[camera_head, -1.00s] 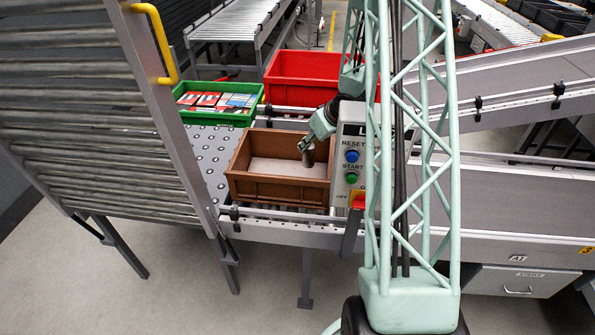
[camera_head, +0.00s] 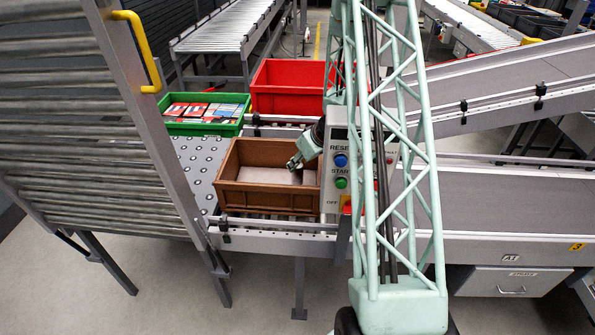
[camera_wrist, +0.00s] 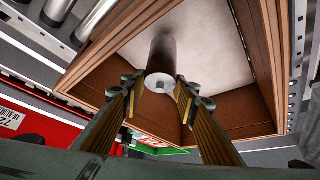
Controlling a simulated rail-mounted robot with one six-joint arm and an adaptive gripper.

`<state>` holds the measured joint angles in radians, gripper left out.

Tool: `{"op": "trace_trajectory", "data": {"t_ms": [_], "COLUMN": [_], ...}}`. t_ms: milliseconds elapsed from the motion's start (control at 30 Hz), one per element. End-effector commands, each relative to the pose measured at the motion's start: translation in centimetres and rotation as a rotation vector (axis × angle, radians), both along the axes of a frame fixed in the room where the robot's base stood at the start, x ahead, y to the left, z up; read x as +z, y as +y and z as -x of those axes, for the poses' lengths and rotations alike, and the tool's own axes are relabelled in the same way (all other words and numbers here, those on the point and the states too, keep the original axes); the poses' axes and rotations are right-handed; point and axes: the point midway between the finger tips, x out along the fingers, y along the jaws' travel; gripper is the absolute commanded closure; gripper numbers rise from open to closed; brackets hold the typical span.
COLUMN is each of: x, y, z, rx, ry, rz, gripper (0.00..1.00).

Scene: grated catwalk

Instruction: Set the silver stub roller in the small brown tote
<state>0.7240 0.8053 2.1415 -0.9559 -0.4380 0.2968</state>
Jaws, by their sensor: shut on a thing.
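The silver stub roller (camera_wrist: 161,62) is a short grey cylinder with a pale round end facing the wrist camera. It sits between the fingertips of my gripper (camera_wrist: 160,88), which is shut on it. The small brown tote (camera_head: 262,198) stands on the conveyor, with a pale floor inside. In the head view my gripper (camera_head: 293,163) is over the right part of the tote's opening, low near its floor. I cannot make out the roller clearly there. In the wrist view the roller's far end lies against the pale tote floor; whether it touches is unclear.
A control box (camera_head: 341,170) with blue and green buttons stands close at the tote's right. A green tote (camera_head: 205,129) with boxes and a red tote (camera_head: 290,103) stand behind. A yellow handle (camera_head: 140,50) is on the left frame.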

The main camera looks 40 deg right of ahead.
Motion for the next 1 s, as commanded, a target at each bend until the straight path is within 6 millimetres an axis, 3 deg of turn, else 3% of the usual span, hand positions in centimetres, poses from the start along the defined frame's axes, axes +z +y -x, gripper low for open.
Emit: {"op": "trace_trajectory", "data": {"t_ms": [333,900,933,1000], "x": [-3.1,-3.7,-3.8,-3.7], "y": [0.0,0.0,0.0,0.0], "z": [0.0,0.0,0.0,0.0], "rx": [0.001,0.0,0.0,0.0], "ry": [0.001,0.0,0.001,0.001], "rz": [-0.001,0.0,0.0,0.0], "gripper": [0.92,0.92,0.72,0.65]}}
